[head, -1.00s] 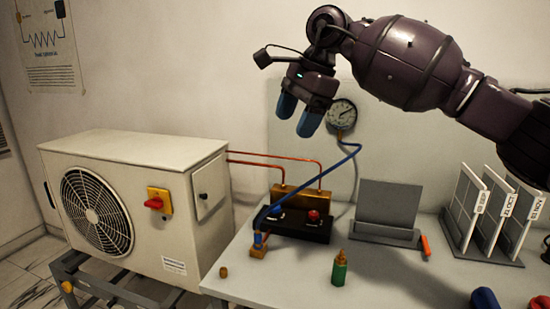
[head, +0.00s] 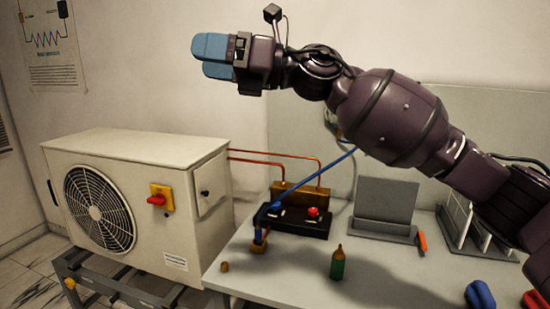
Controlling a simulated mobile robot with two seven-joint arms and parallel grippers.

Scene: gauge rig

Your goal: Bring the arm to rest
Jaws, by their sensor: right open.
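My right arm comes in from the right and stretches across the upper part of the head view. My right gripper (head: 208,58) is open and empty, with blue fingertips pointing left. It is high in the air, above the white outdoor unit (head: 140,150) and in front of the wall, touching nothing. My left gripper is not in view. The gauge on the back panel is almost wholly hidden behind my right arm.
On the grey bench (head: 290,278) stand a black manifold block (head: 295,222) with a red knob, a blue hose (head: 315,173), a green bottle (head: 338,264), a small brass cap (head: 225,267), a grey stand (head: 385,205) and an orange marker (head: 422,242). A card rack (head: 470,230) is partly hidden by my arm.

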